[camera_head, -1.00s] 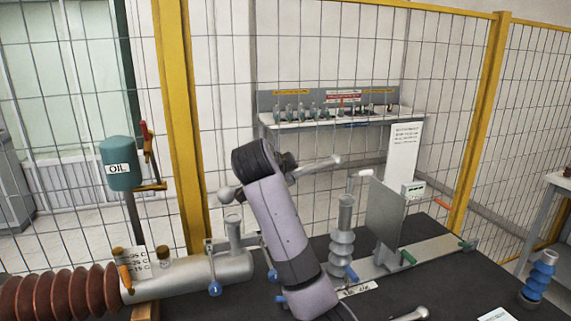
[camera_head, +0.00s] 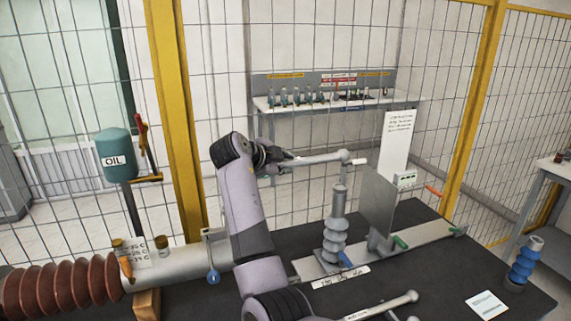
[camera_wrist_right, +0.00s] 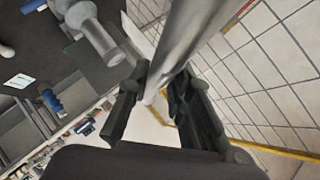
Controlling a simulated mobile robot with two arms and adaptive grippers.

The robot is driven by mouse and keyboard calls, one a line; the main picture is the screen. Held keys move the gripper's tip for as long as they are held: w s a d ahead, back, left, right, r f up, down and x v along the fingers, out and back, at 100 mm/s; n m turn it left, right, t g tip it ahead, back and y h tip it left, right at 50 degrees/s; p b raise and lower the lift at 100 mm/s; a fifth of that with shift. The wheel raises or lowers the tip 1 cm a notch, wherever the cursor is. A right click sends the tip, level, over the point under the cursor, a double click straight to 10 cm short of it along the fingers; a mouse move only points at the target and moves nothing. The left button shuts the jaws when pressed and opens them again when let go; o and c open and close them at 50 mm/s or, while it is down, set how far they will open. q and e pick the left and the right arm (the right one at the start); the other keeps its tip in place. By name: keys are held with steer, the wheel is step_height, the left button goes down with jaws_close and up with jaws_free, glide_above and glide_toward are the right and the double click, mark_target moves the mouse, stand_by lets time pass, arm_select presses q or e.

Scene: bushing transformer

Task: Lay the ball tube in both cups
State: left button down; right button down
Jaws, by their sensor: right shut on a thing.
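The grey ball tube (camera_head: 318,159) is held nearly level in the air, in front of the fence. Its right ball end (camera_head: 345,155) is above the top of the grey ribbed post (camera_head: 335,235), apart from it. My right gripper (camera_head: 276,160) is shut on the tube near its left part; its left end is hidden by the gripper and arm. In the wrist view the tube (camera_wrist_right: 185,45) runs between the two dark fingers. The long grey cylinder (camera_head: 185,264) lies at left; its upright neck is hidden behind my right arm. I cannot make out the cup openings. My left gripper is not in view.
A grey plate (camera_head: 377,205) stands right of the post. Another grey rod (camera_head: 385,306) lies at the front of the dark table. A blue ribbed insulator (camera_head: 525,262) stands at right, brown ribs (camera_head: 65,286) at left. A yellow-framed fence (camera_head: 176,130) stands behind.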

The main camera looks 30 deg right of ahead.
step_height(320, 180, down, 9)
steer(key=b, duration=0.6)
steer(key=shift+r, duration=0.2)
steer(key=c, duration=1.4)
jaws_free()
steer(key=shift+o, duration=0.2)
steer(key=v, duration=1.2)
